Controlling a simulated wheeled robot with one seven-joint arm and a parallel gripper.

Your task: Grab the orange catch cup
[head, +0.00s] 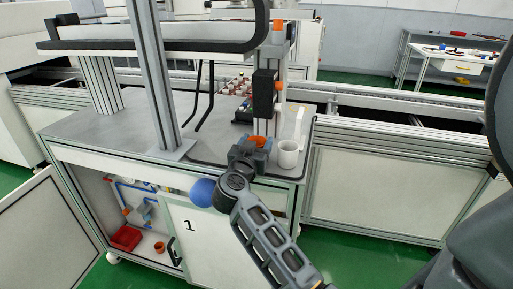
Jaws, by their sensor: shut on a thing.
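The orange catch cup (258,140) is at the right part of the grey workbench top, below the vertical dispenser unit. My gripper (252,147) reaches it from the front and is shut on it. The gripper's fingers hide much of the cup's lower part, so I cannot tell whether the cup touches the bench.
A white cup (288,154) stands close to the right of my gripper. The black dispenser unit (264,93) is just above. A tray of small pots (238,86) is behind. The cabinet below has an open compartment with a red bin (126,238).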

